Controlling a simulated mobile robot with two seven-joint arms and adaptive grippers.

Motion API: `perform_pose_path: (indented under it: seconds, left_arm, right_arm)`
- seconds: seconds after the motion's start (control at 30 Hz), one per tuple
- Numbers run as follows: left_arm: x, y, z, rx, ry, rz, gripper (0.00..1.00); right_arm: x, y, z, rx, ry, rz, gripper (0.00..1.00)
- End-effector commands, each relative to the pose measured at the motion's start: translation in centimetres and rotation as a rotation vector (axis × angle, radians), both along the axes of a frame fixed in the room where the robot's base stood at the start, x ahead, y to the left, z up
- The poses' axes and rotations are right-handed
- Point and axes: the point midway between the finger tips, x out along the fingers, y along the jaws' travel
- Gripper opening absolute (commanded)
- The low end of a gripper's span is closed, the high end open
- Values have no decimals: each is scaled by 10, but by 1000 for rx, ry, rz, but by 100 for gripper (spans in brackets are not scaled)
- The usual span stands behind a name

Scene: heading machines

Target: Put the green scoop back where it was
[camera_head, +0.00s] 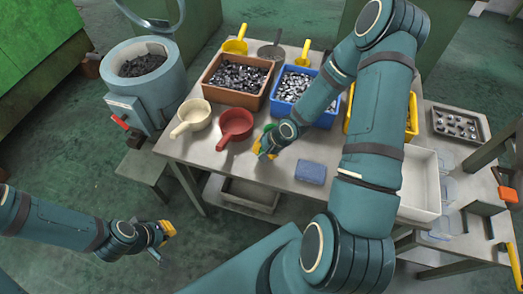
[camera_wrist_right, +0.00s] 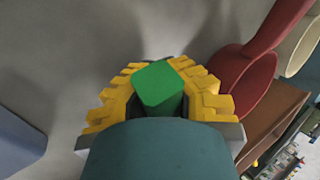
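The green scoop shows in the right wrist view as a green block-like part (camera_wrist_right: 158,88) between the two yellow fingers of my right gripper (camera_wrist_right: 160,75). The fingers lie against both of its sides; the rest of the scoop is hidden. In the head view my right gripper (camera_head: 263,148) is low over the table, right of the red scoop, with a little green beside it. My left gripper (camera_head: 164,242) is away from the table at the lower left, with its fingers apart and nothing seen between them.
The red scoop (camera_head: 235,125) and cream scoop (camera_head: 192,116) lie on the table (camera_head: 225,162). Behind them stand a brown crate (camera_head: 240,98) and a blue crate (camera_head: 322,118) of metal parts. A blue block (camera_head: 311,171) lies to the right, near a white tray (camera_head: 418,205).

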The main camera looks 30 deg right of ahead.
Motion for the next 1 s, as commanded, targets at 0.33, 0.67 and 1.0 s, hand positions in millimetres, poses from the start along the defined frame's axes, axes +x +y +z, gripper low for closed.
perform_pose_path:
  seconds: [0.33, 0.67, 1.0]
  left_arm:
    - [0, 0, 0, 0, 0, 0, 0]
    - [4, 1, 13, 2, -8, 6, 0]
    - [9, 2, 42, 3, -21, 17, 0]
  right_arm:
    - [0, 0, 0, 0, 0, 0, 34]
    - [-9, -10, 29, 1, 0, -7, 34]
    - [-31, -30, 83, 0, 0, -6, 34]
